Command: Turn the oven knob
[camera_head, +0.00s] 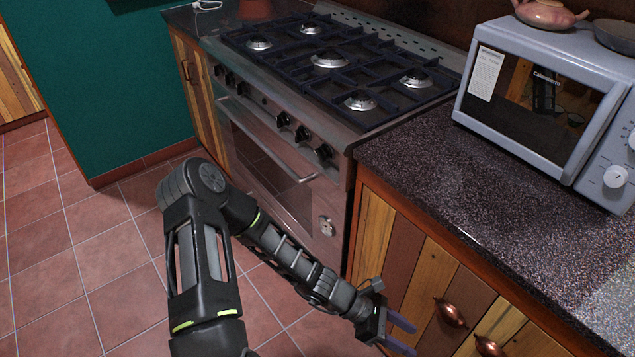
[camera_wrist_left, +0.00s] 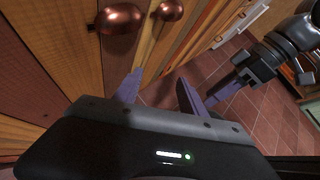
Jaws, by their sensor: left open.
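The oven (camera_head: 270,165) is part of a steel range in the middle of the head view, its door shut. Several dark knobs line its front panel; the rightmost knob (camera_head: 323,152) is near the right corner. My left gripper (camera_head: 402,333) is open and empty, low in front of the wooden cabinet, right of and below the knobs, apart from them. Its two purple fingers also show in the left wrist view (camera_wrist_left: 160,92), beside the cabinet. My right gripper (camera_wrist_left: 230,88) shows partly in that view; its jaws are unclear.
A dark gas hob (camera_head: 330,62) tops the range. A speckled counter (camera_head: 470,185) with a microwave (camera_head: 545,90) stands to the right. Copper handles (camera_head: 450,312) stick out from the cabinet near my left gripper. The tiled floor (camera_head: 110,235) in front of the oven is clear.

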